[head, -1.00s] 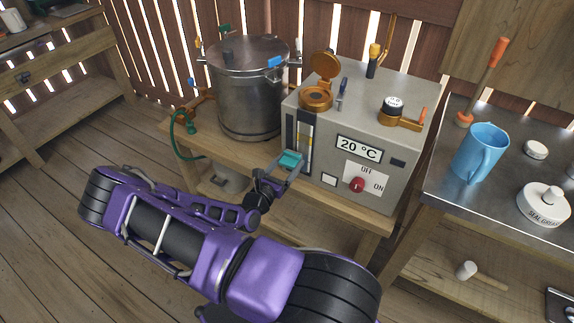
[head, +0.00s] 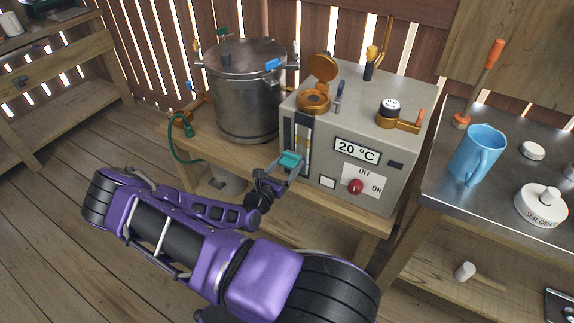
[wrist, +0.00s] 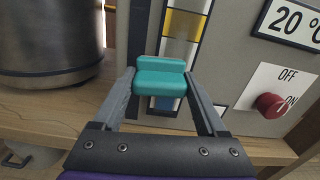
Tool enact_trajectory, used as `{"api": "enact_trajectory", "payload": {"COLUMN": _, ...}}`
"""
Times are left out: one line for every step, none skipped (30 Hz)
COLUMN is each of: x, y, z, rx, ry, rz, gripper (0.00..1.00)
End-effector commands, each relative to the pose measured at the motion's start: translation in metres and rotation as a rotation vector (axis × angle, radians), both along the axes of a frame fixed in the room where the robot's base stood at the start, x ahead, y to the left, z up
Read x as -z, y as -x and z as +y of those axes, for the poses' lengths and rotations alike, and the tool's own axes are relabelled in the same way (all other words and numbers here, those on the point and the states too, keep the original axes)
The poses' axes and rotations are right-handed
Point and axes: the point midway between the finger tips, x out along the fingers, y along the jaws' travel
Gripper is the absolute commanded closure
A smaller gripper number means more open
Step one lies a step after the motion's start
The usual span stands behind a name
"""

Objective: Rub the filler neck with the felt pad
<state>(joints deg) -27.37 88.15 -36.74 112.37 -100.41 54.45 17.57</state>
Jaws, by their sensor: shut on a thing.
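My gripper (head: 286,166) is shut on a teal block that looks like the felt pad (wrist: 160,84). It also shows in the head view (head: 290,159). The pad is held between both fingertips, in front of the lower part of the striped gauge on the grey machine; I cannot tell whether it touches the face. The filler neck (head: 313,102) is an orange-brown ring on the machine's top, near its left edge. Its round cap (head: 323,67) stands hinged open behind it. My gripper is below the neck, apart from it.
A steel pot (head: 248,95) stands left of the grey machine (head: 392,160). A red switch (head: 355,186) is on the front. A blue jug (head: 477,155) stands on the right-hand table.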

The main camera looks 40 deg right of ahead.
Motion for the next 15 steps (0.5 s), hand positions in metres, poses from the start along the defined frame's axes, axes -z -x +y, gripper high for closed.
{"api": "enact_trajectory", "payload": {"x": -0.0003, "y": -0.0005, "z": -0.0013, "rx": 0.000, "ry": 0.001, "rz": 0.000, "gripper": 0.70}}
{"api": "enact_trajectory", "payload": {"x": -0.0003, "y": -0.0006, "z": -0.0020, "rx": 0.000, "ry": 0.001, "rz": 0.000, "gripper": 0.70}}
{"api": "enact_trajectory", "payload": {"x": -0.0003, "y": -0.0009, "z": -0.0027, "rx": 0.000, "ry": 0.001, "rz": 0.000, "gripper": 0.70}}
{"api": "enact_trajectory", "payload": {"x": -0.0003, "y": -0.0012, "z": -0.0033, "rx": 0.001, "ry": 0.001, "rz": 0.000, "gripper": 0.70}}
{"api": "enact_trajectory", "payload": {"x": -0.0003, "y": -0.0014, "z": -0.0039, "rx": 0.001, "ry": 0.001, "rz": 0.000, "gripper": 0.70}}
{"api": "enact_trajectory", "payload": {"x": -0.0004, "y": -0.0018, "z": -0.0047, "rx": 0.001, "ry": 0.001, "rz": 0.000, "gripper": 0.70}}
{"api": "enact_trajectory", "payload": {"x": -0.0004, "y": -0.0020, "z": -0.0052, "rx": 0.001, "ry": 0.001, "rz": 0.000, "gripper": 0.70}}
{"api": "enact_trajectory", "payload": {"x": -0.0004, "y": -0.0021, "z": -0.0058, "rx": 0.001, "ry": 0.001, "rz": 0.000, "gripper": 0.70}}
{"api": "enact_trajectory", "payload": {"x": -0.0004, "y": -0.0024, "z": -0.0065, "rx": 0.001, "ry": 0.001, "rz": -0.001, "gripper": 0.70}}
{"api": "enact_trajectory", "payload": {"x": -0.0004, "y": -0.0026, "z": -0.0070, "rx": 0.001, "ry": 0.001, "rz": 0.000, "gripper": 0.70}}
{"api": "enact_trajectory", "payload": {"x": -0.0004, "y": -0.0029, "z": -0.0076, "rx": 0.001, "ry": 0.001, "rz": 0.000, "gripper": 0.70}}
{"api": "enact_trajectory", "payload": {"x": -0.0004, "y": -0.0031, "z": -0.0084, "rx": 0.001, "ry": 0.001, "rz": 0.000, "gripper": 0.70}}
{"api": "enact_trajectory", "payload": {"x": -0.0004, "y": -0.0033, "z": -0.0088, "rx": 0.001, "ry": 0.001, "rz": 0.000, "gripper": 0.70}}
{"api": "enact_trajectory", "payload": {"x": -0.0004, "y": -0.0035, "z": -0.0094, "rx": 0.001, "ry": 0.001, "rz": 0.000, "gripper": 0.70}}
{"api": "enact_trajectory", "payload": {"x": -0.0004, "y": -0.0038, "z": -0.0100, "rx": 0.001, "ry": 0.000, "rz": 0.000, "gripper": 0.70}}
